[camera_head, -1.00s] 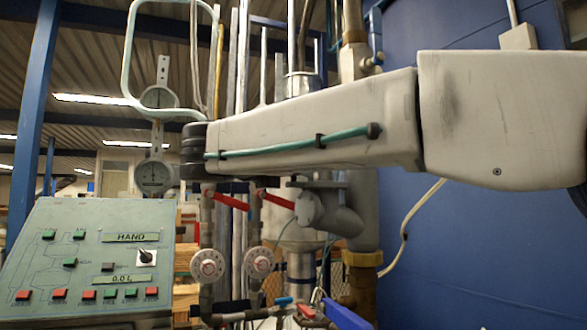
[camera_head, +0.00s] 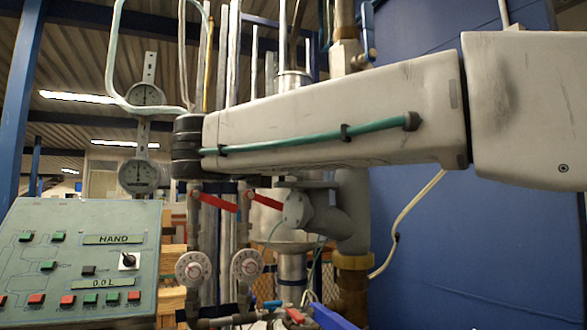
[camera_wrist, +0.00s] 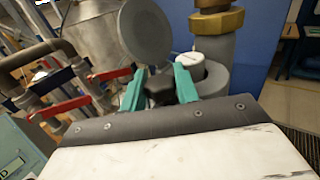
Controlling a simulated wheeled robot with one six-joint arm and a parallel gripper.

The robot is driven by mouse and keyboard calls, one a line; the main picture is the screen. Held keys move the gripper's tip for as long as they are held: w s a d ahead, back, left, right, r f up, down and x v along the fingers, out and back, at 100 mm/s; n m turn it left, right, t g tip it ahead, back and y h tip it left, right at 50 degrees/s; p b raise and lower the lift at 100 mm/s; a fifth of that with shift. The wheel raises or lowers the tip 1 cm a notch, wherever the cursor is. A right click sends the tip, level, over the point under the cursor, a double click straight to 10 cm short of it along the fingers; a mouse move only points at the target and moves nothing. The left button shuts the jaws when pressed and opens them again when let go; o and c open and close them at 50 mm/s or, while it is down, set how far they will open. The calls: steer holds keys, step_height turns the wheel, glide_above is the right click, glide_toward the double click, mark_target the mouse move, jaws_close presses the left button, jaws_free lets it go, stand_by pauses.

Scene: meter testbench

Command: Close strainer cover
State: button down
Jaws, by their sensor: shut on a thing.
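My gripper (camera_wrist: 158,92) shows in the wrist view as two teal fingers on either side of a dark lobed knob (camera_wrist: 158,86). It is shut on that knob. A round grey disc (camera_wrist: 145,34), which looks like the strainer cover, stands tilted just beyond the fingers. Whether the knob is fixed to the disc cannot be told. A grey ring-shaped fitting (camera_wrist: 216,78) lies right of the fingers. In the head view, a grey angled fitting with a round face (camera_head: 297,208) sits below my arm. The fingers are hidden there.
Two red-handled valves (camera_wrist: 62,108) stand left of the gripper, close to it. A pipe with a brass collar (camera_wrist: 217,20) rises behind. In the head view a control panel (camera_head: 80,250) is at lower left and a blue wall (camera_head: 470,240) at right.

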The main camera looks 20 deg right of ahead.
steer(key=shift+f, duration=0.3)
steer(key=shift+f, duration=0.1)
stand_by(0.9)
steer(key=c, duration=1.1)
jaws_free()
steer(key=shift+s, duration=0.1)
steer(key=shift+o, duration=0.2)
steer(key=shift+s+a, duration=0.1)
steer(key=shift+a, duration=0.1)
steer(key=v, duration=0.7)
steer(key=shift+s, duration=0.15)
